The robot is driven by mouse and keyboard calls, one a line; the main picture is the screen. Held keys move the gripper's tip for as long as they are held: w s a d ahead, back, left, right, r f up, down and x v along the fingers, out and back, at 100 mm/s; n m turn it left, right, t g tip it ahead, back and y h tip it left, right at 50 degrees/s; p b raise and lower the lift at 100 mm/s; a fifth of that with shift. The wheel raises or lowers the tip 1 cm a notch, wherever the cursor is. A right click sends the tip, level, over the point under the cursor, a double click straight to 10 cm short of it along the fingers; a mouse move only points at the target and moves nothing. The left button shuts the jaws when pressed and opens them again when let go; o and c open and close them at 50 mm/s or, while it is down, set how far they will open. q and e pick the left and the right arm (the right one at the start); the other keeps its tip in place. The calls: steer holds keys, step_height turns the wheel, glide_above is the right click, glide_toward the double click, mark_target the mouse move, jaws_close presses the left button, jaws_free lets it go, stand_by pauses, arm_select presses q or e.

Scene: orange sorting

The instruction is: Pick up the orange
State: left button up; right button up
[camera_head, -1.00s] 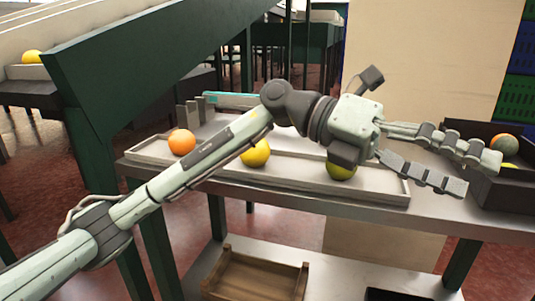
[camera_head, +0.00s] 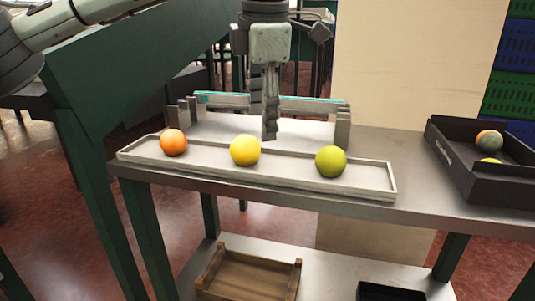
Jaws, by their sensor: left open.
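The orange (camera_head: 173,142) sits at the left end of a long pale tray (camera_head: 370,188) on the metal table. A yellow fruit (camera_head: 245,150) sits near the tray's middle and a yellow-green fruit (camera_head: 331,161) toward its right. My left gripper (camera_head: 270,132) points down above and behind the tray, between the yellow and yellow-green fruits. It is seen edge-on, its fingers overlapping, open with nothing between them. It is to the right of the orange and apart from it. My right gripper is not in view.
A black crate (camera_head: 452,160) with a mouldy orange (camera_head: 489,140) and a yellow fruit (camera_head: 490,160) stands on the table at right. A low rack with a teal strip (camera_head: 315,104) is behind the tray. A wooden crate (camera_head: 250,275) is on the lower shelf.

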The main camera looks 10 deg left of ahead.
mark_target(247, 138)
arm_select(q)
steer(key=shift+y, duration=0.3)
steer(key=a+f, duration=0.1)
steer(key=f, duration=0.1)
steer(key=w+a+f, duration=0.1)
steer(key=f, duration=0.1)
steer(key=a+f, duration=0.1)
steer(key=f, duration=0.1)
steer(key=shift+w+a+f+p, duration=0.2)
steer(key=shift+w+a+p, duration=0.05)
steer(key=shift+w+p, duration=0.15)
steer(key=shift+f, duration=0.3)
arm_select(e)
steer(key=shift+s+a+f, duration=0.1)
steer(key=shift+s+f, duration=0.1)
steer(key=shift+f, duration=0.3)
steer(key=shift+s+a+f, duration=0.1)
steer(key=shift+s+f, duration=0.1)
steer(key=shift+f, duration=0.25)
arm_select(q)
steer(key=shift+c, duration=0.6)
steer(key=shift+r, duration=0.1)
steer(key=c, duration=0.9)
